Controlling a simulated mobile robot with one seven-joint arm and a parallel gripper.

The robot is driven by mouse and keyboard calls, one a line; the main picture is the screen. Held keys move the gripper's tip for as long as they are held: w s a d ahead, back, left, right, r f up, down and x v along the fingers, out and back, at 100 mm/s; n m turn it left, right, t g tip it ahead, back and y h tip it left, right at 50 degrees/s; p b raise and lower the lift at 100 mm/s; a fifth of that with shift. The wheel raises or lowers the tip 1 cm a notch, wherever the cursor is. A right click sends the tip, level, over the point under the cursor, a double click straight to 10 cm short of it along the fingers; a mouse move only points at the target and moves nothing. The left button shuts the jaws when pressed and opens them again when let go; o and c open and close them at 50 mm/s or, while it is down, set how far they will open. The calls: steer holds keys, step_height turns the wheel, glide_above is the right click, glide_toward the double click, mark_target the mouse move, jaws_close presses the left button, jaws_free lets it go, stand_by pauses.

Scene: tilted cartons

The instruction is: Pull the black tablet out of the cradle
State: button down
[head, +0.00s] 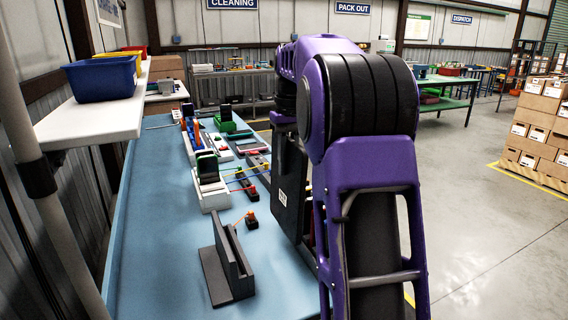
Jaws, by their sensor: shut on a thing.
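The grey cradle (243,286) stands on the blue bench top at the near end, with an upright wall and a narrow gap in which I see no tablet. A flat black slab with a small white label, which I take for the black tablet (291,180), is upright to the right of the cradle and apart from it in the picture. My gripper is at this slab and shut on it; its fingertips are mostly hidden by my purple arm. The arm also covers the slab's right side.
A white stand (213,199) with a black and green piece is farther back on the bench (155,225), among several small parts. A blue bin (101,80) sits on the white shelf (95,118) at left. The bench's left strip is clear.

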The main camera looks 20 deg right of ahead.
steer(key=shift+r+p, duration=0.75)
steer(key=shift+p, duration=0.15)
stand_by(0.3)
steer(key=shift+r+p, duration=0.3)
steer(key=shift+r, duration=3.45)
